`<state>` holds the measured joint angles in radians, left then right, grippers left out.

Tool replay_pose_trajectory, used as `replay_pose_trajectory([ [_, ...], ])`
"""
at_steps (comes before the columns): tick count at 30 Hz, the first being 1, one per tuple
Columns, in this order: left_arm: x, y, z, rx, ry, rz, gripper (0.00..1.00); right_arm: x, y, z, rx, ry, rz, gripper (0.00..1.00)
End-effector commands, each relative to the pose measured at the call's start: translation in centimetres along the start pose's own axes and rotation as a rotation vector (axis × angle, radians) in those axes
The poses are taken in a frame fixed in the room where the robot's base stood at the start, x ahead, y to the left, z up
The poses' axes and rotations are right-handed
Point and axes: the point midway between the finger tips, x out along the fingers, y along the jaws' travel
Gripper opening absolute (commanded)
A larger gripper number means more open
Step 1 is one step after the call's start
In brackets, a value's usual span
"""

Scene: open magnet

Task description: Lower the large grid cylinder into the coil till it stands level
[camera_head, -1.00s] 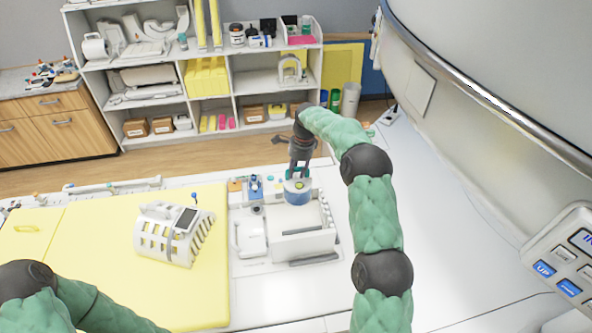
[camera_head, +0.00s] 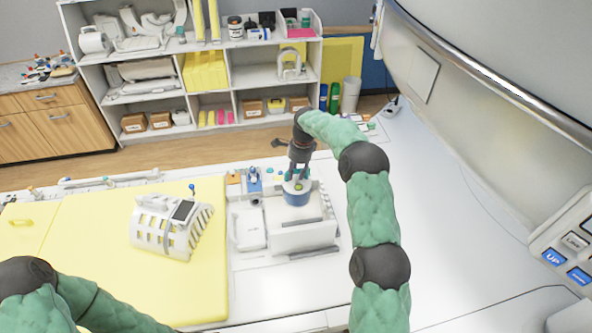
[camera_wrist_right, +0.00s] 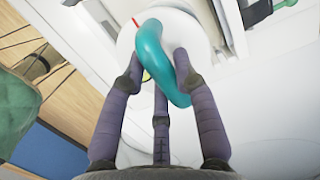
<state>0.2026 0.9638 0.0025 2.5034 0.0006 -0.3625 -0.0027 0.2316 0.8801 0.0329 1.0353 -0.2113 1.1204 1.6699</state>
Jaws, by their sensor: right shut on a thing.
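The large cylinder (camera_head: 296,196) is white on top with a blue band, and stands among the trays at mid-table in the head view. My right gripper (camera_head: 298,178) is above it, shut on its top. In the right wrist view the fingers (camera_wrist_right: 160,88) close around a curved teal handle (camera_wrist_right: 152,55) on the cylinder's white top (camera_wrist_right: 185,22). The coil (camera_head: 160,228), white with slots, lies on the yellow pad to the left, apart from the cylinder. I cannot tell whether the cylinder touches what is beneath it. My left gripper is out of view.
A white open box (camera_head: 300,238) and a white tray (camera_head: 249,228) stand close by the cylinder. A blue item (camera_head: 254,182) is behind them. The yellow pad (camera_head: 85,240) has free room around the coil. The large magnet housing (camera_head: 480,60) rises at right.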

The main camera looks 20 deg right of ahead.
Motion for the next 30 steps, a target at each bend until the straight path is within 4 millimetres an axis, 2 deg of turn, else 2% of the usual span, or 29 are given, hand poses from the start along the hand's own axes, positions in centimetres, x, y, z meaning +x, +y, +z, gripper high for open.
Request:
replay_pose_trajectory([
  [30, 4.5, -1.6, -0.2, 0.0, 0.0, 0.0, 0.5, 8.5, -0.2, -1.4, 0.001, 0.0, -0.007, 0.0],
])
